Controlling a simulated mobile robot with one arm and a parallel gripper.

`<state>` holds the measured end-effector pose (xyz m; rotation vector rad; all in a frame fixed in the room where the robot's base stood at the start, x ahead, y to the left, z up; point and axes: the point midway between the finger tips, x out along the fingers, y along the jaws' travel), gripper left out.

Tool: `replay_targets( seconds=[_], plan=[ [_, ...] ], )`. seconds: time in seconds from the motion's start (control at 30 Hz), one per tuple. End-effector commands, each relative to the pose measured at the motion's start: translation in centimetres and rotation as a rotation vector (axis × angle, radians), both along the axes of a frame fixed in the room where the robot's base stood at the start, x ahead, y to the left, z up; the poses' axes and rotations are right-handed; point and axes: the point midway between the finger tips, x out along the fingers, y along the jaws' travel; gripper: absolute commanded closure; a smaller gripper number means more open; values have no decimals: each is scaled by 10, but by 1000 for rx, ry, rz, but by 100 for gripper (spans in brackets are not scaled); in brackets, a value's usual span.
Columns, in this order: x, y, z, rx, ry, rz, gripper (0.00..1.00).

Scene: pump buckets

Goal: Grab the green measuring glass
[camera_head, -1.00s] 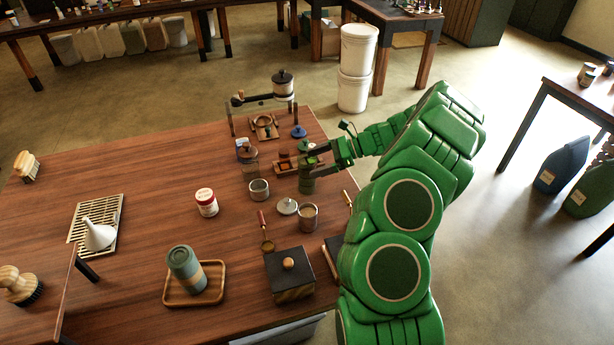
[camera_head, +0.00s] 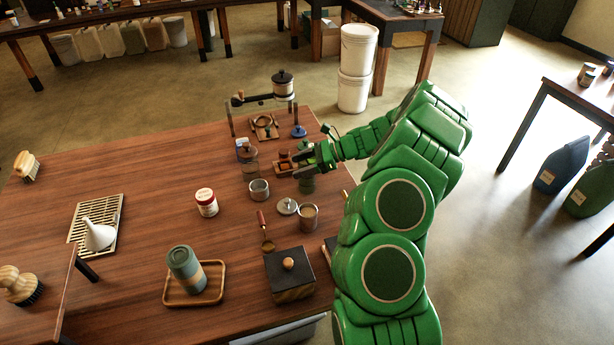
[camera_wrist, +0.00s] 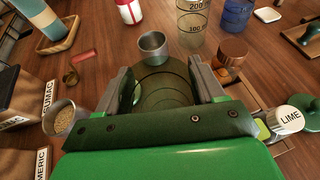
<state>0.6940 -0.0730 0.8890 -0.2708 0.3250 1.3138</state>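The green measuring glass (camera_wrist: 165,85) is a see-through green cylinder with dark ring marks. In the wrist view it stands between the two fingers of my gripper (camera_wrist: 163,88), one on each side. The fingers look spread, and I see no clear grip on the glass. The bottom of this view is filled by my own green gripper body, which hides the near part of the glass. In the head view the glass (camera_head: 307,183) stands on the table's right side, its upper part covered by my gripper (camera_head: 297,167).
A lid (camera_head: 287,206) and a metal can (camera_head: 308,217) lie nearer. The table's left-middle (camera_head: 140,170) is clear.

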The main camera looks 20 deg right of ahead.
Motion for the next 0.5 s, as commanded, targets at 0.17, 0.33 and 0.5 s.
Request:
replay_targets(
  seconds=[0.17,0.33,0.5],
  plan=[
    [0,0,0,0,0,0,68],
    [0,0,0,0,0,0,68],
    [0,0,7,0,0,-1,68]
  ],
)
